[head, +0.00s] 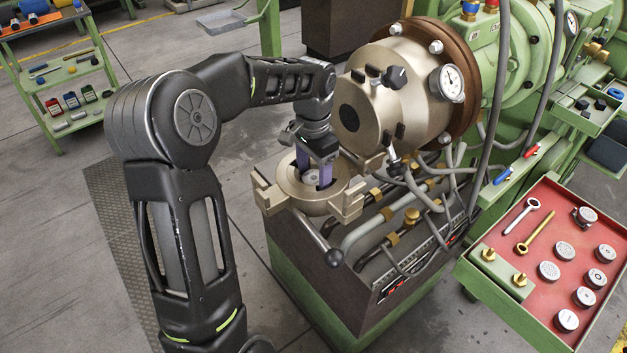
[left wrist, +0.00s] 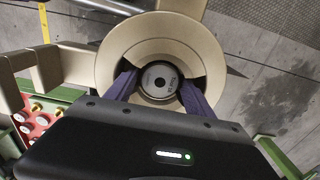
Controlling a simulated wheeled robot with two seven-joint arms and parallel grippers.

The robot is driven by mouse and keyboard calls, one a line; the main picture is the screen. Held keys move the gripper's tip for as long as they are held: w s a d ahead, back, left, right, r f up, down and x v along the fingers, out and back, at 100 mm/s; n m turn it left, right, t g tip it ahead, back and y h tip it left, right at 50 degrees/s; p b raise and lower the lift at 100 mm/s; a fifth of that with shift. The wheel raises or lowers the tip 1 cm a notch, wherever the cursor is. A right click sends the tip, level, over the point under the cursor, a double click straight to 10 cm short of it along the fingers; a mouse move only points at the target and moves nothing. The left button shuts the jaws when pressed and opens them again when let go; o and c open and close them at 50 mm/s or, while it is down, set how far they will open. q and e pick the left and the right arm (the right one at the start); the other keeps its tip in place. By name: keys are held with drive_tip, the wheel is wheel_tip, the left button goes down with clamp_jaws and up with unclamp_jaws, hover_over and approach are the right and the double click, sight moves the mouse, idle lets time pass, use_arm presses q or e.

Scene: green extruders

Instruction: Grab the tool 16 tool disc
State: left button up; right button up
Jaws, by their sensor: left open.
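A tool disc (left wrist: 160,80), grey with a dark centre hole, sits inside the round beige holder (left wrist: 118,50) of the extruder in the left wrist view. Its marking is too small to read. My left gripper (left wrist: 160,88) is open, with its purple fingers reaching down into the holder on either side of the disc. In the head view the left gripper (head: 315,178) points down into the holder (head: 300,205), and part of the disc (head: 311,177) shows between the fingers. I cannot tell whether the fingers touch the disc. My right gripper is not in view.
The extruder's gauge head (head: 400,85) stands close behind my left wrist. A red tray (head: 545,250) with several discs is at the right. A green shelf cart (head: 65,85) stands back left.

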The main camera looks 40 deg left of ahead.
use_arm(q)
drive_tip(key=shift+c, duration=0.3)
clamp_jaws()
idle(0.3)
